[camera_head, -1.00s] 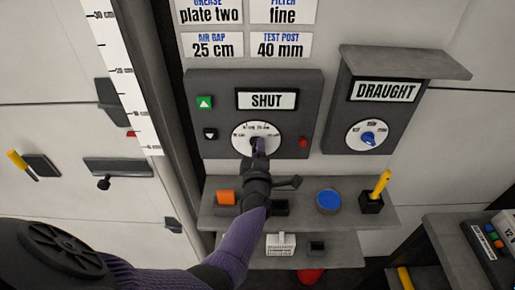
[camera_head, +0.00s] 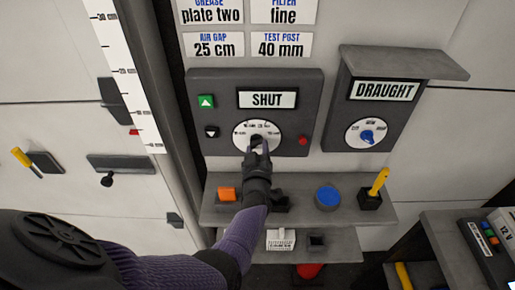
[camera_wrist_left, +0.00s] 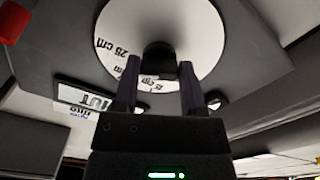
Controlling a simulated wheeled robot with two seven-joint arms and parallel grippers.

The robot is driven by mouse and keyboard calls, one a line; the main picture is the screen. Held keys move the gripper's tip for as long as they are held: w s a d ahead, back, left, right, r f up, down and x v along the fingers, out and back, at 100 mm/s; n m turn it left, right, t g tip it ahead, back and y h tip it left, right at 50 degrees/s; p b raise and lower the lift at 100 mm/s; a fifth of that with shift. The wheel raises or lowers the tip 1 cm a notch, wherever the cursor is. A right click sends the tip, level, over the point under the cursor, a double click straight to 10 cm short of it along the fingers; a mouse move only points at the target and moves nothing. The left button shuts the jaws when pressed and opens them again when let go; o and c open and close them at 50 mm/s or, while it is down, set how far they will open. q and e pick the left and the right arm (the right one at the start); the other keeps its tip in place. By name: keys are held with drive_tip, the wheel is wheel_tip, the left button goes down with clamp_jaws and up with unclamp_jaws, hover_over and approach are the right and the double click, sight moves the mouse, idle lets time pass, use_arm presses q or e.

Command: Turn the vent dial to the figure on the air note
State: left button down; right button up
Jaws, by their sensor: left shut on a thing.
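The air note (camera_head: 213,44) reads "AIR GAP 25 cm" and hangs above the left grey panel. The vent dial (camera_head: 272,132) is a white disc with dark figures around its rim, on the panel whose display (camera_head: 267,99) reads "SHUT". My left gripper (camera_head: 258,146) is at the dial's middle, shut on its dark knob. In the left wrist view the knob (camera_wrist_left: 159,57) sits between the two fingertips (camera_wrist_left: 160,72), and "25 cm" is legible on the dial (camera_wrist_left: 120,25). The lower part of the dial is hidden in the head view. My right gripper is not in view.
A "DRAUGHT" panel (camera_head: 346,105) with a blue-knobbed dial (camera_head: 367,137) is to the right. Below, a shelf (camera_head: 300,212) holds an orange block (camera_head: 228,194), a blue disc (camera_head: 328,197) and a yellow-handled tool (camera_head: 379,181).

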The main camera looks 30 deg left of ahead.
use_arm(q)
drive_tip(key=shift+s+d+f+m, duration=0.1)
drive_tip(key=shift+f+m, duration=0.15)
drive_tip(key=shift+m, duration=0.25)
drive_tip(key=shift+c, duration=0.8)
unclamp_jaws()
drive_tip(key=shift+r, duration=0.1)
